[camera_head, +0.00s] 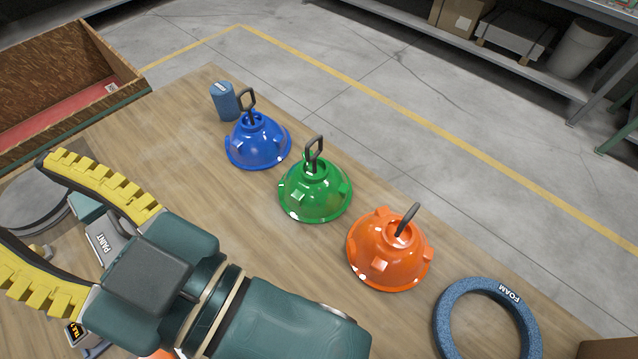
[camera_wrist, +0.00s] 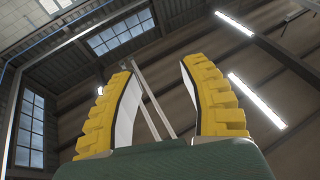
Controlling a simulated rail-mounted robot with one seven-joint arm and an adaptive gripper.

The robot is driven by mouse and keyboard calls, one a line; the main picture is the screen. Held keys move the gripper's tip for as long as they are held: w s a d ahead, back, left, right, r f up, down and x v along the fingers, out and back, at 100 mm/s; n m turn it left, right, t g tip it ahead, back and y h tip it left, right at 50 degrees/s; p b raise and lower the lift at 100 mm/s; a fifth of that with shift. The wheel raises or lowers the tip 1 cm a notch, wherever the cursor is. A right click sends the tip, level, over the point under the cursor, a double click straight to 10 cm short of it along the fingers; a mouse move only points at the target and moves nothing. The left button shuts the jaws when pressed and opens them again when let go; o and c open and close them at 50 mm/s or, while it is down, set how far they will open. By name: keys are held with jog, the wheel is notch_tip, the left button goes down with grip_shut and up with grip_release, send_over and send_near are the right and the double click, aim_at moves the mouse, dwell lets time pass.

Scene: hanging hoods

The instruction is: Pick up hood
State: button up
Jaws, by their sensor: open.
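Three hoods stand in a diagonal row on the wooden table, each a dome with a dark loop handle on top. The blue hood (camera_head: 258,142) is farthest, the green hood (camera_head: 315,192) is in the middle, and the orange hood (camera_head: 388,252) is nearest. My gripper (camera_head: 22,198) is at the left of the head view, left of all three hoods and apart from them. Its yellow ridged fingers are spread with nothing between them. In the wrist view my gripper (camera_wrist: 157,78) points toward the ceiling and windows, and no hood shows there.
A blue foam ring (camera_head: 446,318) lies at the lower right, and a small blue cylinder (camera_head: 224,101) stands behind the blue hood. A wooden crate (camera_head: 85,60) is at the upper left. A paint container (camera_head: 102,240) and a grey round object (camera_head: 30,203) are partly hidden by my gripper.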

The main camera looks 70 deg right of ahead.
dwell(0.3)
jog(key=o, duration=1)
jog(key=shift+o, duration=0.2)
jog(key=shift+r, duration=0.1)
